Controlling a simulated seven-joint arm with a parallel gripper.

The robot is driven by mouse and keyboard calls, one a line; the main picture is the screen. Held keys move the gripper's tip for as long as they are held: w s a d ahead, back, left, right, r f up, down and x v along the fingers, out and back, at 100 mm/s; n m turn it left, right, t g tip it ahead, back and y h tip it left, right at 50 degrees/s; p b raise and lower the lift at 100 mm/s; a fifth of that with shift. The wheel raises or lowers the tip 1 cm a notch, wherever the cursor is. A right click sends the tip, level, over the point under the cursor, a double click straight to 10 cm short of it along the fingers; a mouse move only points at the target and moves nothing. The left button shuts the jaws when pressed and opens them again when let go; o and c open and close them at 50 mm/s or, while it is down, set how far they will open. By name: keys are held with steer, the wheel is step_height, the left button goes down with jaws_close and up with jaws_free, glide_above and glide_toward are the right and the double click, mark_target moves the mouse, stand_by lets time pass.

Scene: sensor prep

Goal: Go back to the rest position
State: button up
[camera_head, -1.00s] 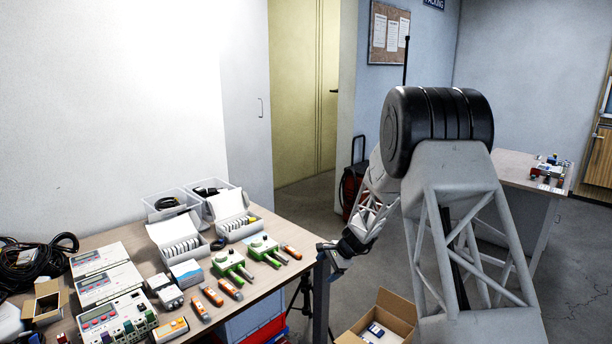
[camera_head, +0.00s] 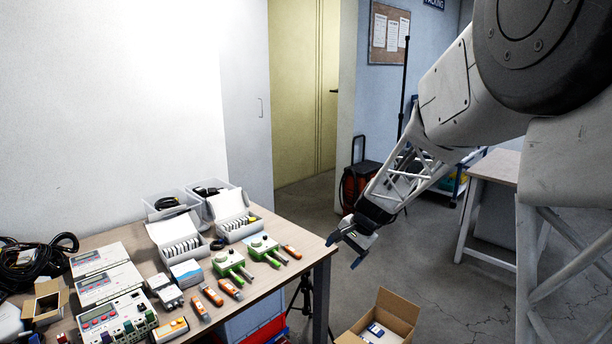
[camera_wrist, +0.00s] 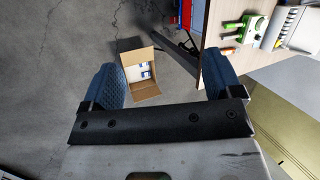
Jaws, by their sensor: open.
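My gripper (camera_head: 346,246) is open and empty in the head view. It hangs in free air just right of the table's right edge, above the floor. In the wrist view its two blue fingers (camera_wrist: 160,85) are spread wide apart with nothing held between them. Beyond and below them, the open cardboard box (camera_wrist: 146,88) stands on the floor with small white and blue items inside. The same box shows in the head view (camera_head: 402,308), lower right of my gripper.
The table (camera_head: 310,252) at left holds green-and-white devices (camera_head: 232,262), orange handhelds (camera_head: 229,289), white boxes (camera_head: 177,232), meters (camera_head: 112,316) and coiled black cable (camera_head: 35,262). A tripod stands by its right edge. Another table (camera_head: 497,166) is at right. Open floor lies between.

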steer(key=s+d+r+n+h, duration=0.15)
steer(key=s+r, duration=0.35)
steer(key=s, duration=0.6)
steer(key=s+d+r+n+h, duration=0.1)
steer(key=s+d+r+n, duration=0.3)
steer(key=s, duration=0.8)
steer(key=s+d+n+t+h, duration=0.1)
steer(key=s+d+h, duration=0.1)
steer(key=s, duration=1.6)
steer(key=shift+s+d+r+h, duration=0.25)
steer(key=shift+h, duration=0.1)
steer(key=shift+n, duration=0.25)
